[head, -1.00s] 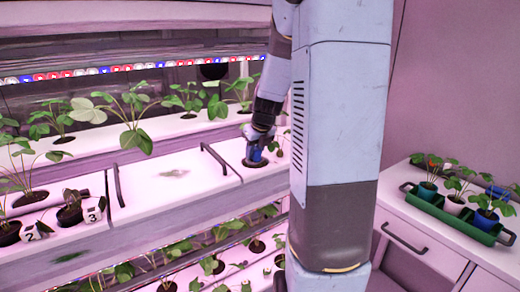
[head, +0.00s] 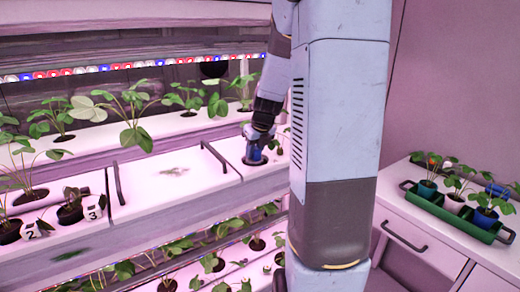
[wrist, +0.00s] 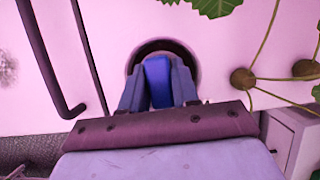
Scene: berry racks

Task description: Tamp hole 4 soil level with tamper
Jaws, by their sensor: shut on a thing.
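My gripper (head: 258,140) is over the rack's white shelf in the head view, pointing down. It is shut on a blue tamper (wrist: 158,82), which stands between the two fingers in the wrist view. In the head view the tamper (head: 254,157) shows as a small blue shape at a dark round hole. The hole (wrist: 163,46) shows in the wrist view as a dark ring around the fingers and tamper. The tamper's lower end and the soil are hidden. No number label shows at this hole.
Plants grow right of the hole, with a green leaf (wrist: 212,6) near it. A dark handle (head: 214,157) lies to the left. Number blocks 2 (head: 29,230) and 3 (head: 93,212) stand further left. A green tray (head: 450,216) of potted plants is on the right counter.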

